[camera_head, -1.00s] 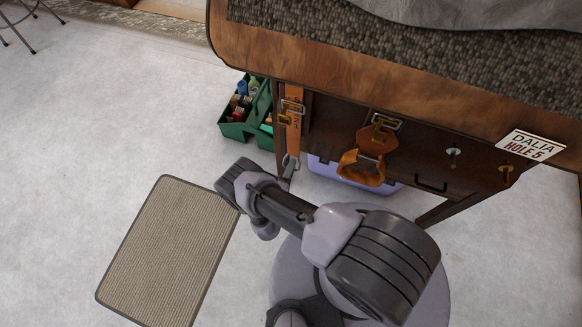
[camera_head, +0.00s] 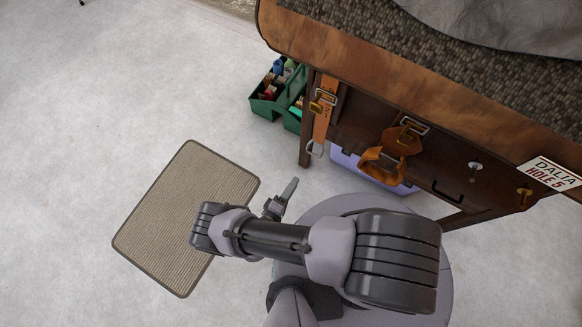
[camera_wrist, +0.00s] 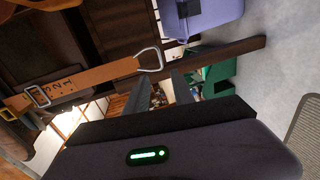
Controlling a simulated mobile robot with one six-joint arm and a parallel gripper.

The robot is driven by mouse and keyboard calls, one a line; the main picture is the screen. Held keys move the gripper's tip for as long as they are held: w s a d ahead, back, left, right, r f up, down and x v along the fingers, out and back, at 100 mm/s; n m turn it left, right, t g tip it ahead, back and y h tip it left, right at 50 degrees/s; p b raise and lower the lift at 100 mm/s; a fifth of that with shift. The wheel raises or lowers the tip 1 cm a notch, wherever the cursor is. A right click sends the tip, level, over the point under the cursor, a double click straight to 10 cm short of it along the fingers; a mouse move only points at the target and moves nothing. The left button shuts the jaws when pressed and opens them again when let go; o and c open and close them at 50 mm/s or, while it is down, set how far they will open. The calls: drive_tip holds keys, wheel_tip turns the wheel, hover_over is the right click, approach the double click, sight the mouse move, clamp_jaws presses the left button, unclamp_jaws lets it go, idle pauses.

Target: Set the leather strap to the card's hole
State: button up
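The leather strap (camera_head: 324,119) is orange-tan and hangs at the left end of the wooden bench front, with a metal buckle on it and a metal ring at its lower end. In the wrist view the strap (camera_wrist: 99,76) runs across the left, with the numbers 3, 2, 1 and its ring near my fingertips. Which hole the buckle pin sits in cannot be told. The card (camera_head: 552,175) reads "DALIA HOLE 5" and is at the right on the bench. My gripper (camera_head: 290,187) is open and empty, below and apart from the strap; its fingers (camera_wrist: 160,84) show apart.
A brown leather piece with a buckle (camera_head: 403,137) hangs right of the strap, then metal knobs. A lilac bin (camera_head: 349,163) and a green caddy (camera_head: 268,107) stand on the floor by the bench. A ribbed mat (camera_head: 185,215) lies left; the floor there is clear.

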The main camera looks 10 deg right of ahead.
drive_tip(key=shift+s+a+r, duration=0.1)
drive_tip(key=shift+s+a, duration=0.2)
drive_tip(key=shift+s, duration=0.15)
drive_tip(key=shift+w+r, duration=0.1)
drive_tip(key=shift+w, duration=0.1)
drive_tip(key=c, duration=0.3)
drive_tip(key=w+r+m+p, duration=0.1)
drive_tip(key=w+m, duration=0.1)
drive_tip(key=w+r+m+g+y+p, duration=0.1)
drive_tip(key=w+m, duration=0.1)
drive_tip(key=w+r+m+g+p, duration=0.1)
drive_tip(key=w+m, duration=0.1)
drive_tip(key=shift+w+d+r+m+y+p, duration=0.15)
drive_tip(key=shift+d+r+m+y+p, duration=0.15)
drive_tip(key=shift+d+r+y+p, duration=0.1)
clamp_jaws()
drive_tip(key=w+d+r+m+g+y+p, duration=0.2)
drive_tip(key=d+r+m+g+y+p, duration=0.25)
drive_tip(key=m, duration=0.65)
drive_tip(key=d+b+x, duration=0.1)
drive_tip(key=b+x, duration=0.4)
drive_tip(key=x, duration=0.5)
drive_tip(key=shift+s+g+h+b, duration=0.2)
drive_tip(key=shift+g+h+b, duration=0.15)
